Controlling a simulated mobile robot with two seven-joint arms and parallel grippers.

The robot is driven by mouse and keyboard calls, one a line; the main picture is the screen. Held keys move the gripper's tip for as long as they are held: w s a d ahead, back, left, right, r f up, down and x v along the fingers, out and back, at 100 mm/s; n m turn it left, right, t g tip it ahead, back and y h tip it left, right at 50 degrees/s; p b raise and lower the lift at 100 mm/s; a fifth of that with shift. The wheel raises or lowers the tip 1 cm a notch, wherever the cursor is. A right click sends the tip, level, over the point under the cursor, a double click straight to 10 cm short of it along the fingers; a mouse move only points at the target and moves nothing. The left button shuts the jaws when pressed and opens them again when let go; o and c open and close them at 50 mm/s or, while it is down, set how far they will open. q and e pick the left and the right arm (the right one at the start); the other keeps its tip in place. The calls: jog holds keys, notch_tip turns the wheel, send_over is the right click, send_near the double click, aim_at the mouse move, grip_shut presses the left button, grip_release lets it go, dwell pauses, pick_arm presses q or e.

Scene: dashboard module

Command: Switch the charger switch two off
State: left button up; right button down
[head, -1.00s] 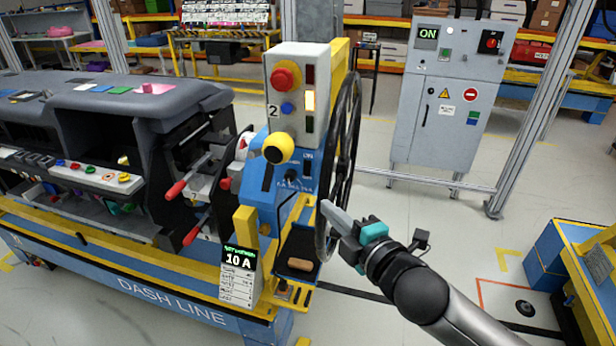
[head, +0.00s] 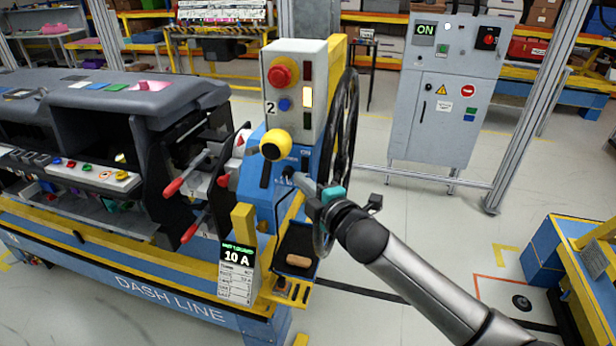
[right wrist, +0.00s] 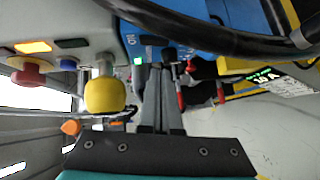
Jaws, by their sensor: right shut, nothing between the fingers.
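My right gripper (head: 296,180) is shut and empty. In the head view its tips reach past the black steering wheel (head: 348,125) to the blue panel (head: 268,205) of the station marked 2. In the right wrist view the closed fingers (right wrist: 160,80) point at the blue panel, close to a small dark switch-like part (right wrist: 169,54) and a green light (right wrist: 138,61). I cannot tell whether they touch it, or which way it is set. The charger box (head: 236,272) reads 10 A. My left gripper is not in view.
A yellow ball knob (head: 275,145) stands close left of the fingers. A red button (head: 282,73) and a blue button (head: 284,104) are above. The wheel rim is close by the arm. Red-tipped levers (head: 174,187) are at left. Open floor lies to the right.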

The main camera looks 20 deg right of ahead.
aim_at(304, 169)
jog(key=shift+w+d+f, duration=0.15)
jog(key=shift+w+d, duration=0.35)
jog(key=shift+w, duration=0.1)
jog(key=shift+w+d+f, duration=0.15)
jog(key=shift+w+d, duration=0.3)
jog(key=shift+w, duration=0.15)
jog(key=b, duration=0.2)
jog(key=f+n+t+b, duration=0.1)
jog(key=b, duration=0.1)
jog(key=shift+w+d, duration=0.3)
jog(key=shift+r, duration=0.35)
jog(key=shift+f, duration=0.1)
